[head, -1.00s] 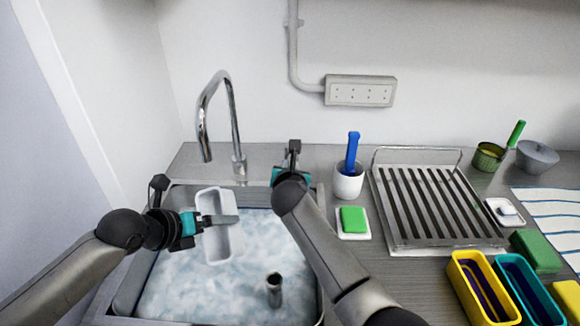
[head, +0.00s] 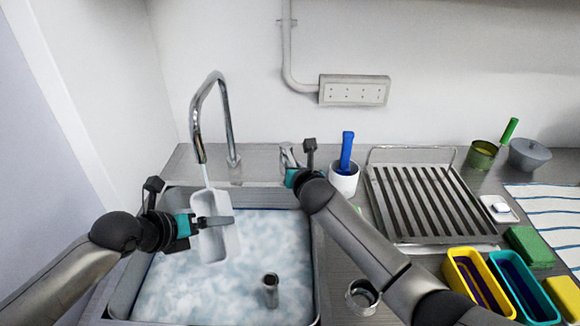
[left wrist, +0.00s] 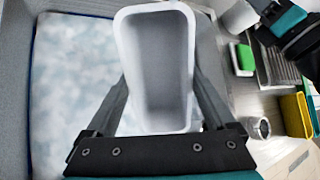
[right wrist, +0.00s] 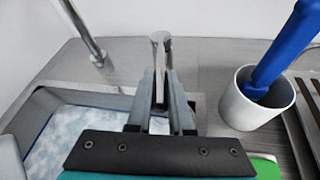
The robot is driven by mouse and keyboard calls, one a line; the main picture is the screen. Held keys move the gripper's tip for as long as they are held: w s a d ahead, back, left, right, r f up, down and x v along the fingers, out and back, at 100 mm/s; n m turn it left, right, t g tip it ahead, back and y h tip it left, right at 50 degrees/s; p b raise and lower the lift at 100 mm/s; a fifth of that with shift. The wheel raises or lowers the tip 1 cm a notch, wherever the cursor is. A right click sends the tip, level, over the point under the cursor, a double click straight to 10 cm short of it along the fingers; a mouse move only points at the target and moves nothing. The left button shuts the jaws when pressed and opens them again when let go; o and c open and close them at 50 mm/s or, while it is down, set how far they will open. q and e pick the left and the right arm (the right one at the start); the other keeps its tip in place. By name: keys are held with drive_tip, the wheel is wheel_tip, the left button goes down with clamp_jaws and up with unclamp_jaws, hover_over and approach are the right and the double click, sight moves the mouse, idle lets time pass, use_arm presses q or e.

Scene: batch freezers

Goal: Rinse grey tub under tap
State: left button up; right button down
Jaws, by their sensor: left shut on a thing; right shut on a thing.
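The grey tub (head: 209,245) is a pale, long, open container held tilted above the sink. My left gripper (head: 214,221) is shut on its wall; its fingers also flank the tub in the left wrist view (left wrist: 158,65). The tap (head: 228,125) is a tall chrome gooseneck behind the sink. A thin stream of water (head: 205,174) falls from its spout towards the tub's far end. My right gripper (head: 291,168) is shut on a metal tap lever (head: 286,152) on the counter behind the sink. The lever stands between the fingertips in the right wrist view (right wrist: 159,42).
The sink (head: 128,280) holds foamy water with an upright metal pipe (head: 270,290). Right of it are a white cup (head: 344,181) with a blue-handled brush, a drying rack (head: 425,200), and yellow (head: 470,285) and teal (head: 524,290) bins. A metal ring (head: 362,296) lies near the right arm.

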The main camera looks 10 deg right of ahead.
drive_tip(key=shift+d, duration=0.1)
drive_tip(key=c, duration=0.8)
unclamp_jaws()
drive_tip(key=shift+s, duration=0.1)
drive_tip(key=shift+v, duration=5.9)
drive_tip(key=shift+d, duration=0.1)
